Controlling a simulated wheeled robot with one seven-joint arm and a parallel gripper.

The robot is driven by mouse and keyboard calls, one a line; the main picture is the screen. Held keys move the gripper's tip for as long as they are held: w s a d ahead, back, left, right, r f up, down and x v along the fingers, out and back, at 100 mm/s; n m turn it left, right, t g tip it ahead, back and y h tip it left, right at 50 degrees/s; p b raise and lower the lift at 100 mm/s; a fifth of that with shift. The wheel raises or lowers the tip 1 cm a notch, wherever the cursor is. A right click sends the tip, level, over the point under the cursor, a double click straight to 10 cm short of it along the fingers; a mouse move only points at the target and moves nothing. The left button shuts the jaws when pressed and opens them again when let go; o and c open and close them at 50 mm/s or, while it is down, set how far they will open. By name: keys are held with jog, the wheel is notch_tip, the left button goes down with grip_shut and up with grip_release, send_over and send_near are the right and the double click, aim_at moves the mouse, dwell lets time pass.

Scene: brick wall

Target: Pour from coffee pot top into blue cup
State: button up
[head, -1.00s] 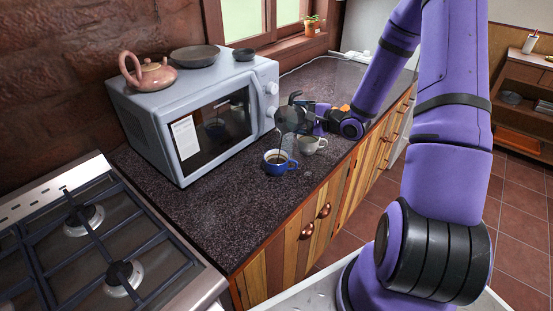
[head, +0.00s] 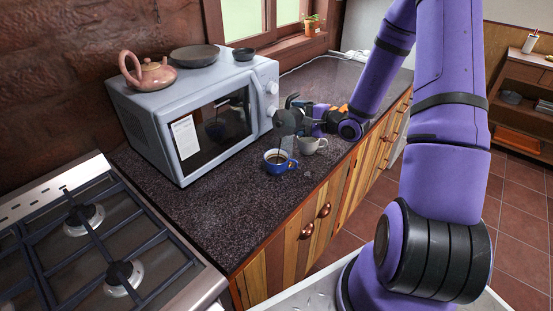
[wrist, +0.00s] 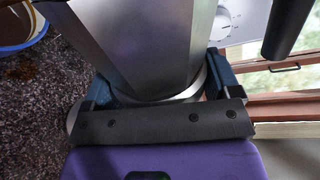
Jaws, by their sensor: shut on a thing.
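The coffee pot top (head: 286,122) is held tilted above the blue cup, spout side downward. It fills the middle of the wrist view as a grey metal faceted body (wrist: 150,40). My gripper (head: 312,124) is shut on it, with a finger on each side in the wrist view (wrist: 157,88). The blue cup (head: 284,168) stands upright on the counter below, with dark liquid inside. A thin dark stream runs from the pot toward the cup. The cup's rim also shows at the top left of the wrist view (wrist: 36,38).
The microwave (head: 150,110) is to the left, bearing a teapot (head: 150,76) and dishes. The dark counter (head: 220,215) is clear in front. A stove (head: 90,240) lies at the lower left.

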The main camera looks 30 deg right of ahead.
jog(key=shift+s+a+f+n, duration=0.1)
jog(key=shift+s+a+n, duration=0.2)
jog(key=shift+a+n, duration=0.35)
dwell(0.6)
